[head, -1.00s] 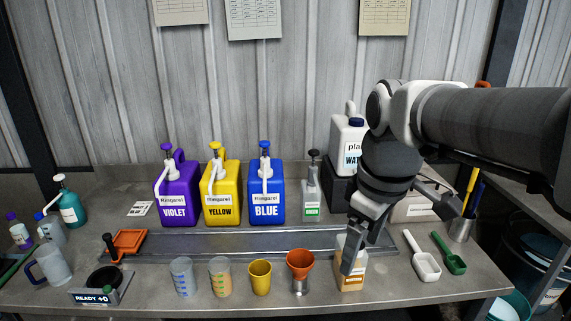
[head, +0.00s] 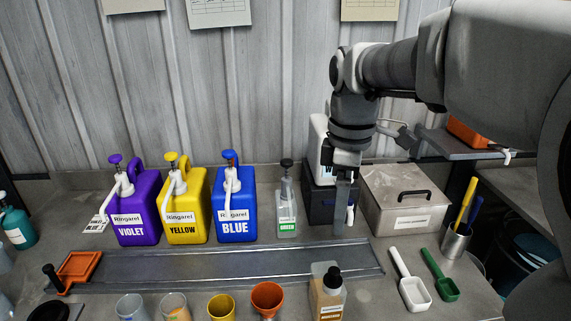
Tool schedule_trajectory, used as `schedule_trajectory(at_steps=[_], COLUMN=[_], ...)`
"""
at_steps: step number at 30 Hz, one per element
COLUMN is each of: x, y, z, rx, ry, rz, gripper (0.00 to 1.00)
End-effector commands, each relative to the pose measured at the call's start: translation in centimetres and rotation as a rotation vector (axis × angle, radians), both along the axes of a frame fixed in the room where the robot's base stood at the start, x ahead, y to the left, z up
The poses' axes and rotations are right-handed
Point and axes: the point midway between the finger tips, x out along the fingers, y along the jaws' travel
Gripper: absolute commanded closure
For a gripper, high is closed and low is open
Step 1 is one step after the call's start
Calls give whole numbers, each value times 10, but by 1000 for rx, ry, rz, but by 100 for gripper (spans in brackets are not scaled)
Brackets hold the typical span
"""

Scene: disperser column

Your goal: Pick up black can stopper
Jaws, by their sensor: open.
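A small bottle (head: 327,298) with amber contents and a black stopper (head: 334,277) stands at the front of the bench. I cannot tell whether this black top is the can stopper named in the task. A white can (head: 318,150) stands on a black box at the back, largely hidden behind my arm, and its top is not visible. My gripper (head: 341,215) points down in front of the black box, above and behind the amber bottle. It is open and holds nothing visible; its fingers overlap in this view.
Violet (head: 139,212), yellow (head: 187,208) and blue (head: 233,208) pump canisters stand at the back left. A small green-labelled pump bottle (head: 287,205) is left of the black box (head: 318,200). A lidded grey box (head: 405,195) stands right. A shallow metal tray (head: 220,265) crosses the bench; scoops (head: 413,290) lie right.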

Motion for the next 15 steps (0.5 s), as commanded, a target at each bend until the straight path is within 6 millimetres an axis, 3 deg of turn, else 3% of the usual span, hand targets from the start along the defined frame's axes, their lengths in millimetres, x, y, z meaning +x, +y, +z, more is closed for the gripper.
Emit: schedule_trajectory(at_steps=[5, 15], x=[1, 0], y=[0, 0], z=[-13, -86], rx=[0, 0], ry=[5, 9], rz=[9, 6], gripper=[15, 15])
